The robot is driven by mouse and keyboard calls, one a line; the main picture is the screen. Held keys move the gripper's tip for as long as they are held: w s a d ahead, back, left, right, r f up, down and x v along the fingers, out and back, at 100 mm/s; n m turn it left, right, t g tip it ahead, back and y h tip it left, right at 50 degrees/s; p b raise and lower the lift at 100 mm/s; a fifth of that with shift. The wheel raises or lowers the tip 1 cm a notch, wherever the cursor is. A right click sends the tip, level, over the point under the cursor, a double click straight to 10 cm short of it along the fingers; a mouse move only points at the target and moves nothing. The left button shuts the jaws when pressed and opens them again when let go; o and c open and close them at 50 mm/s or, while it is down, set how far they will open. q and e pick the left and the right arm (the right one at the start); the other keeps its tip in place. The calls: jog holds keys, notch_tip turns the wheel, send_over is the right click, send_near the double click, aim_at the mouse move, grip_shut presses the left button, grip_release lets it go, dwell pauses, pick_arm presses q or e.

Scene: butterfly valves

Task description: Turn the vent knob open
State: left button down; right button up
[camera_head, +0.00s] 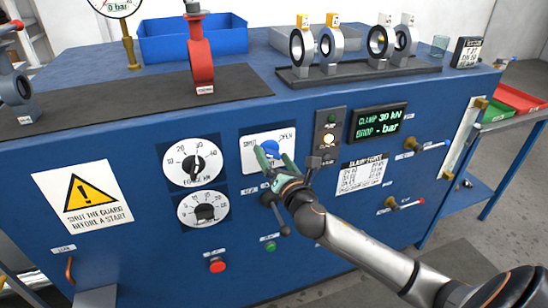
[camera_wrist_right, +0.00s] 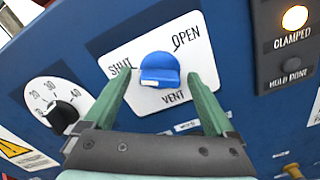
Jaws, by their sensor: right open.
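The vent knob (camera_wrist_right: 160,70) is blue with a white mark on its lower left side. It sits on a white plate (camera_wrist_right: 120,62) lettered SHUT at left, OPEN at upper right and VENT below. In the head view the knob (camera_head: 271,148) is partly behind my right gripper (camera_head: 269,160). My right gripper's green fingers (camera_wrist_right: 158,100) are open, one on each side of the knob, with a gap to it in the wrist view. I cannot tell how far the tips are from the plate. My left gripper is not in view.
Two black-and-white dials (camera_head: 193,162) are left of the vent plate. A lit CLAMPED lamp (camera_head: 328,139) and a green display (camera_head: 378,121) are at right. A black handle (camera_head: 283,228) hangs below my gripper. A red button (camera_head: 217,265) is lower left.

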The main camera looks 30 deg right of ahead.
jog(key=c, duration=1.4)
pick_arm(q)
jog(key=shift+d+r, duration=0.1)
